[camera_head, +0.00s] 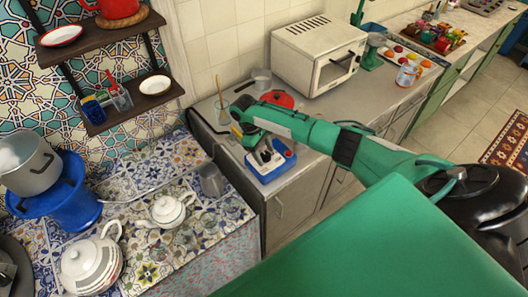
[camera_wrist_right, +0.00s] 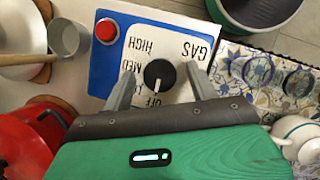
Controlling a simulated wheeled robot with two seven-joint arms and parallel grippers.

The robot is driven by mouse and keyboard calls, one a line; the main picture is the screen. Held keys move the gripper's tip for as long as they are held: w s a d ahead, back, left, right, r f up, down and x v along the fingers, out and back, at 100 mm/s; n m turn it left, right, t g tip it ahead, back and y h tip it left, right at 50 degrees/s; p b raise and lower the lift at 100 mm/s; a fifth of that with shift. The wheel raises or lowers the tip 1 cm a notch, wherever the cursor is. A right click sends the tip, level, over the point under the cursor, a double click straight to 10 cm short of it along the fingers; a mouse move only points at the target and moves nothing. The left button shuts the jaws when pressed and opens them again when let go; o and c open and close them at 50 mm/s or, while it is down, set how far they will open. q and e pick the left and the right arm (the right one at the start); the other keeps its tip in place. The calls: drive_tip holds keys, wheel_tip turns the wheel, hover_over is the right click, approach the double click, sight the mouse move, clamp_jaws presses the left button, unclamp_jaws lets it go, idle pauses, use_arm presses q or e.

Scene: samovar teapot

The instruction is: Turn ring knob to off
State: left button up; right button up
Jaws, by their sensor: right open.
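A black round knob (camera_wrist_right: 159,73) with a white mark sits on the white panel of a blue box (camera_wrist_right: 102,60). The panel is lettered GAS, HIGH, MED and OFF; another word is partly hidden by a finger. The white mark points down in the wrist view, close to the word OFF. A red button (camera_wrist_right: 106,31) is beside the panel. My right gripper (camera_wrist_right: 161,76) is open, one finger on each side of the knob; I cannot tell whether they touch it. In the head view the blue box (camera_head: 282,167) is on the counter, partly hidden under my right gripper (camera_head: 262,151). My left gripper is not in view.
A white microwave (camera_head: 318,54) is behind.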

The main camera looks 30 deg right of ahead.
drive_tip(key=b+v, duration=0.2)
drive_tip(key=v, duration=0.4)
drive_tip(key=shift+w+r+b, duration=0.25)
drive_tip(key=shift+b, duration=0.1)
drive_tip(key=v, duration=0.7)
drive_tip(key=shift+p, duration=0.3)
drive_tip(key=shift+s, duration=0.15)
